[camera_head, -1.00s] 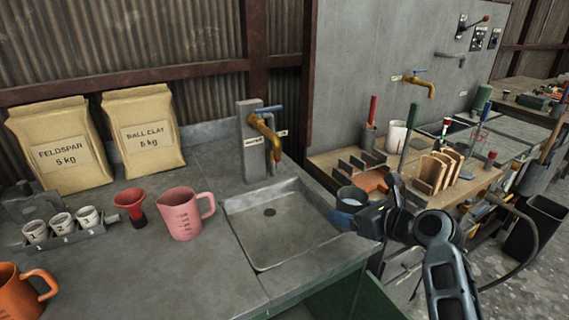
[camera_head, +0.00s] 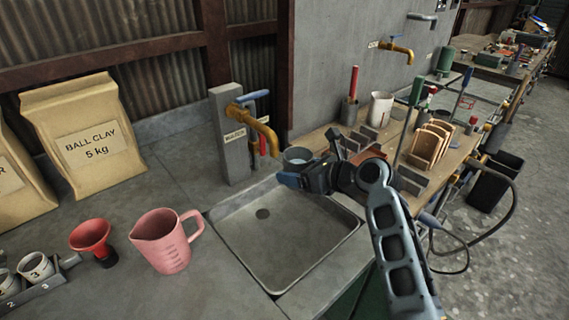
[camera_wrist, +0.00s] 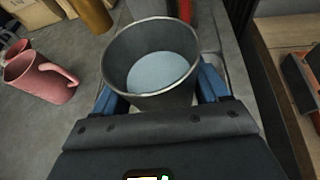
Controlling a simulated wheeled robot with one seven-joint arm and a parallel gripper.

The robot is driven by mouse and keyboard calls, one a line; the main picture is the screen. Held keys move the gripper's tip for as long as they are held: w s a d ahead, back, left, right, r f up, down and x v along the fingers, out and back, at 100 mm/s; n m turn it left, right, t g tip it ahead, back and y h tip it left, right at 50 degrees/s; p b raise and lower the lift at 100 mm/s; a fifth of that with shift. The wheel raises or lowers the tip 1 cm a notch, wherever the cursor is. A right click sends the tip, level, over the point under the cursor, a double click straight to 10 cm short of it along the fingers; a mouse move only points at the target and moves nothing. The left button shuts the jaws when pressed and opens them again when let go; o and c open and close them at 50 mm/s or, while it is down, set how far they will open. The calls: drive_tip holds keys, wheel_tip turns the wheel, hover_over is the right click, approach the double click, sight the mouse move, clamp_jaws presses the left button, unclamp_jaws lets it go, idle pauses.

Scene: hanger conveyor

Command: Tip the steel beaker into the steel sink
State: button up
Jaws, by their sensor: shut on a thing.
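The steel beaker (camera_wrist: 152,98) is held upright between the blue fingers of my gripper (camera_wrist: 160,88) in the wrist view, with a pale bluish content inside. In the head view the beaker (camera_head: 297,156) shows only in part, behind my gripper (camera_head: 293,172). The gripper is shut on it. The steel sink (camera_head: 290,272) is a shallow square basin with a round drain, set in the grey counter. The beaker appears over the back right part of the sink, near the brass tap. Its exact height above the basin cannot be told.
A brass tap (camera_head: 262,125) on a grey post stands behind the sink. A pink jug (camera_head: 166,243) stands just left of the sink, with a red funnel (camera_head: 92,238) further left. A workbench (camera_head: 440,173) with pots and tools lies to the right.

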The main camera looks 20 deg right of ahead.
drive_tip(key=shift+w+a, duration=0.15)
drive_tip(key=shift+w, duration=0.2)
drive_tip(key=shift+w+d+f+n+h, duration=0.1)
drive_tip(key=shift+d+f+n+h, duration=0.15)
drive_tip(key=shift+f, duration=0.3)
drive_tip(key=shift+d+f+n+h, duration=0.1)
drive_tip(key=shift+f+n+h, duration=0.2)
drive_tip(key=shift+f, duration=0.2)
drive_tip(key=shift+d+r+n+h, duration=0.15)
drive_tip(key=shift+r+n+h, duration=0.05)
drive_tip(key=shift+n+h, duration=0.2)
drive_tip(key=shift+w+d+n+b, duration=0.1)
drive_tip(key=shift+d+n+b, duration=0.05)
drive_tip(key=shift+n+b, duration=0.25)
drive_tip(key=shift+r, duration=0.1)
drive_tip(key=shift+r, duration=0.1)
drive_tip(key=shift+d+r+n+t+h+p, duration=0.15)
drive_tip(key=shift+n+t+h+p, duration=0.15)
drive_tip(key=shift+h+p, duration=0.1)
